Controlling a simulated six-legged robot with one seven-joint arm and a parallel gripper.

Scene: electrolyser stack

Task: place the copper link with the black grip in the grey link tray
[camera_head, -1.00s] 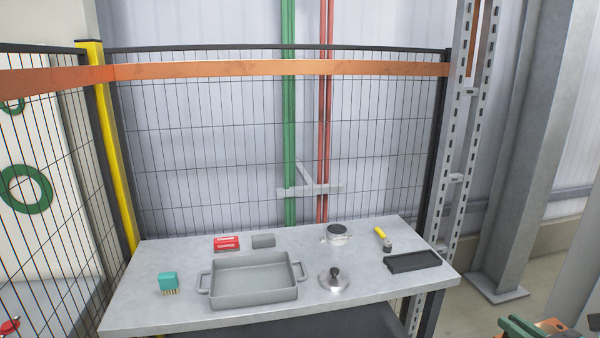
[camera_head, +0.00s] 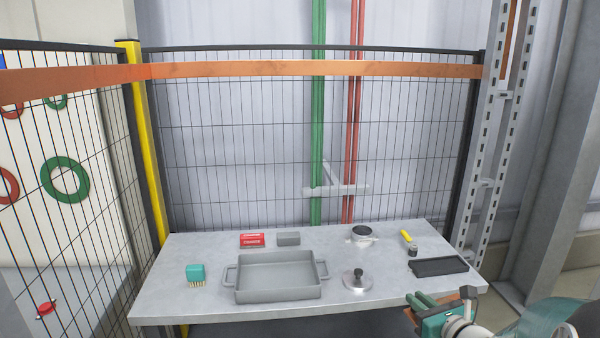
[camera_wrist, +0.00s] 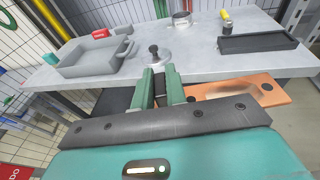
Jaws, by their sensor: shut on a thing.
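The grey link tray (camera_head: 246,292), a rectangular open tray with two side handles, stands empty on the table. It also shows at the upper left in the wrist view (camera_wrist: 78,70). My gripper (camera_head: 420,300) is at the lower right, by the table's front right edge. In the wrist view its green fingers (camera_wrist: 159,80) are shut on the copper link (camera_wrist: 262,88), a flat plate with a hole that sticks out to the right. The link's black grip is mostly hidden between the fingers. The link is apart from the tray, to its right and nearer me.
On the table (camera_head: 200,305) are a teal brush (camera_head: 195,274), a red box (camera_head: 251,240), a grey block (camera_head: 288,239), a metal disc with a knob (camera_head: 357,281), a round gauge-like part (camera_head: 361,234), a yellow-handled tool (camera_head: 407,240) and a black tray (camera_head: 440,266). A mesh fence stands behind.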

